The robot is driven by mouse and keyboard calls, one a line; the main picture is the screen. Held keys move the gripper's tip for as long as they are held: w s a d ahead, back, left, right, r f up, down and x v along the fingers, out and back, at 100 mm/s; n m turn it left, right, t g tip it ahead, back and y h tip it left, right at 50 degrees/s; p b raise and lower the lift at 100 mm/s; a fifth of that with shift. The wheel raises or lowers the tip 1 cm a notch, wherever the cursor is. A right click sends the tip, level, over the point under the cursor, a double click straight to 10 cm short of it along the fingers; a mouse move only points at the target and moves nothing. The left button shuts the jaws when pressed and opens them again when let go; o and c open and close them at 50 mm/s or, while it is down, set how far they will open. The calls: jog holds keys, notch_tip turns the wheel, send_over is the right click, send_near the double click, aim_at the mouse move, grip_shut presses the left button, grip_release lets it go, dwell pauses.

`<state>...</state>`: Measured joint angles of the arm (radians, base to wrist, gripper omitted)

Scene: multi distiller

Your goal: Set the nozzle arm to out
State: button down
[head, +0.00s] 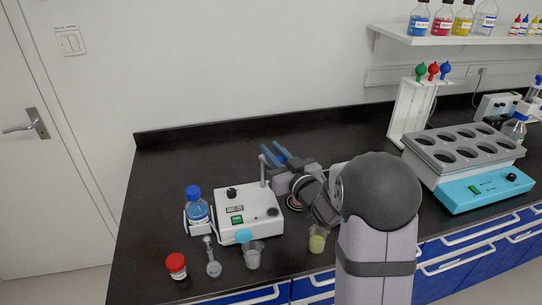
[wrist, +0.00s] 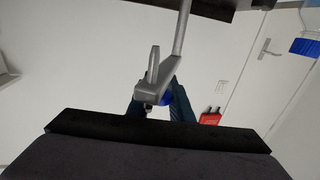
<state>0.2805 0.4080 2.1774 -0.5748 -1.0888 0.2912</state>
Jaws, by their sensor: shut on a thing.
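The distiller is a white box (head: 256,221) with a black knob and a green switch, on the dark counter. A thin grey post (head: 262,169) rises from its back right. In the wrist view, a grey nozzle arm (wrist: 149,75) joins the lower end of the post (wrist: 181,28) as seen there and reaches between my fingers. My gripper (head: 270,149), with blue fingers, is beside the top of the post; in the wrist view my gripper (wrist: 159,102) is shut on the nozzle arm. The fingers partly hide the arm's end, so its exact set position cannot be told.
A blue-capped bottle (head: 198,210) stands left of the distiller. In front are a red-capped jar (head: 176,264), a small flask (head: 214,268), a beaker (head: 253,257) and a yellow-filled beaker (head: 317,240). The counter behind is clear.

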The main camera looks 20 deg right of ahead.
jog(key=n+g+y+p, duration=0.1)
jog(key=n+g+y, duration=0.1)
jog(key=n+y, duration=0.1)
jog(key=w+n+g+y, duration=0.1)
jog(key=n+g+y, duration=0.2)
jog(key=y, duration=0.1)
jog(key=w+d+n+g+y+p, duration=0.1)
jog(key=n+g+y, duration=0.2)
jog(key=y, duration=0.1)
jog(key=shift+w+p, duration=0.25)
jog(key=shift+p, duration=0.05)
jog(key=shift+r+n+g+y, duration=0.2)
jog(key=shift+n+g+y, duration=0.1)
jog(key=shift+g+y, duration=0.1)
jog(key=c, duration=1.6)
grip_release()
jog(key=shift+f, duration=0.1)
